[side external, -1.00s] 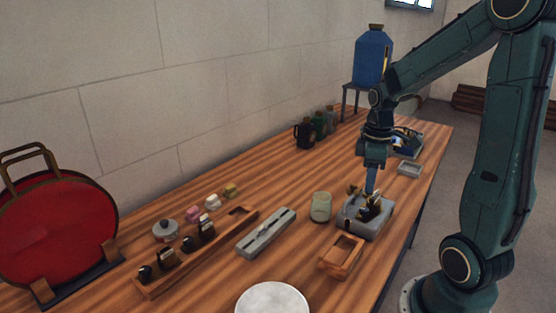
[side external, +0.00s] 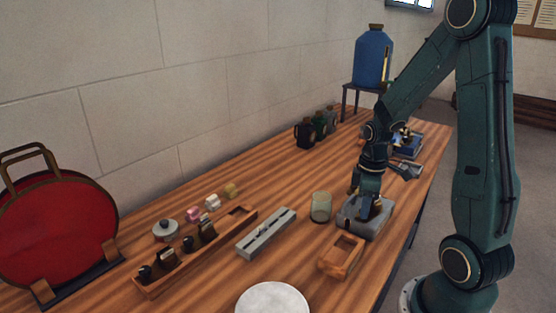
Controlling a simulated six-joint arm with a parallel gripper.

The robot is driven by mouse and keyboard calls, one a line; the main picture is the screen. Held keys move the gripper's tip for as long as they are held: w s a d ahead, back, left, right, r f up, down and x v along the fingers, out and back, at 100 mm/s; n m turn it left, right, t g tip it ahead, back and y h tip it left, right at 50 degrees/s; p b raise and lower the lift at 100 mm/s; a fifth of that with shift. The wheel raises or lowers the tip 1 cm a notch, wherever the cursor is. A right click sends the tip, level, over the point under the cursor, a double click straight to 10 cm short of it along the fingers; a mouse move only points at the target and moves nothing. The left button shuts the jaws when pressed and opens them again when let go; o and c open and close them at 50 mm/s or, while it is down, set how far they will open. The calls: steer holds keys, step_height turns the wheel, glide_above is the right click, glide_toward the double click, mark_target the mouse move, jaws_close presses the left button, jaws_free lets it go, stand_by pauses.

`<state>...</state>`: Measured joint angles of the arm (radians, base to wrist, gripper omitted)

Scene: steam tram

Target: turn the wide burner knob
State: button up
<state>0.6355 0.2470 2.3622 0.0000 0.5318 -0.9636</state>
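A grey burner unit (side external: 350,222) stands near the right edge of the wooden table. Its top is largely covered by my gripper (side external: 370,208), which points down onto it from above. The fingertips are dark and small there, so I cannot tell whether they are open or shut, or whether they touch a knob. A small brass-coloured part (side external: 352,188) shows at the back left of the grey unit; I cannot tell if it is a knob. The wide burner knob is not clearly distinguishable. A second, blue unit (side external: 408,152) stands farther back, partly behind my arm.
A glass jar (side external: 320,208) stands close left of the burner unit, and a wooden tray (side external: 342,257) lies in front. A grey slotted block (side external: 267,234) and a long wooden rack (side external: 160,285) lie farther left.

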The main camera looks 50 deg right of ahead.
jaws_close()
steer(key=shift+m, duration=1.1)
jaws_free()
steer(key=shift+r, duration=0.2)
step_height(320, 180, up, 14)
steer(key=shift+f, duration=0.25)
